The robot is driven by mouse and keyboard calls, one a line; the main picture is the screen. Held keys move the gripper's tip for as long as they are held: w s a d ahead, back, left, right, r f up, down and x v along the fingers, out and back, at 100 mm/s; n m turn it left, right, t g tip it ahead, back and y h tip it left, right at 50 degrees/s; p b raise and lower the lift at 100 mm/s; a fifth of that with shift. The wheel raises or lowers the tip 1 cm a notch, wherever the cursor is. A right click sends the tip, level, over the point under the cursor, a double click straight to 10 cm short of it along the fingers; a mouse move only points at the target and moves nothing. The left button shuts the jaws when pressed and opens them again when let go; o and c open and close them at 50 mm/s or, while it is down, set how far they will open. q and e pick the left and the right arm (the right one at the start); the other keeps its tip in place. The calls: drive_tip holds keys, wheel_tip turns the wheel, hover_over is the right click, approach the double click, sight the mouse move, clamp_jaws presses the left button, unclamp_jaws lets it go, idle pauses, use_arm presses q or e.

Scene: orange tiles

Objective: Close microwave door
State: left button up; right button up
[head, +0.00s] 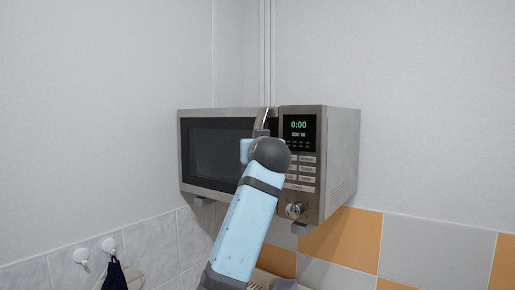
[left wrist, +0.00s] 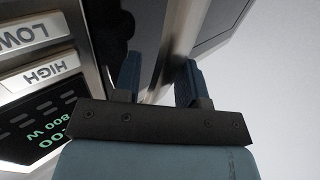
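The microwave (head: 341,150) hangs on the wall in the head view. Its door (head: 215,153), with a dark window, looks shut or nearly flush with the front; a small gap cannot be ruled out. The door's metal handle (head: 266,117) stands beside the control panel. My left gripper (head: 262,131) is at the handle, partly hidden behind my own wrist. In the left wrist view my left gripper (left wrist: 158,65) has its fingers apart, one on each side of the bright handle strip (left wrist: 188,35). I cannot tell whether they touch it. My right gripper is not in view.
The control panel (head: 300,160) has a lit display, buttons and a knob (head: 295,210). Brackets (head: 300,229) show under the microwave. White hooks (head: 109,245) and a dark hanging cloth (head: 115,274) are at lower left. Space in front of the door's left part is clear.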

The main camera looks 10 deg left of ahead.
use_arm(q)
drive_tip(key=b+v, duration=0.4)
drive_tip(key=v, duration=0.9)
drive_tip(key=shift+s+d+b, duration=0.15)
drive_tip(key=shift+s+b, duration=0.25)
drive_tip(key=shift+f, duration=0.1)
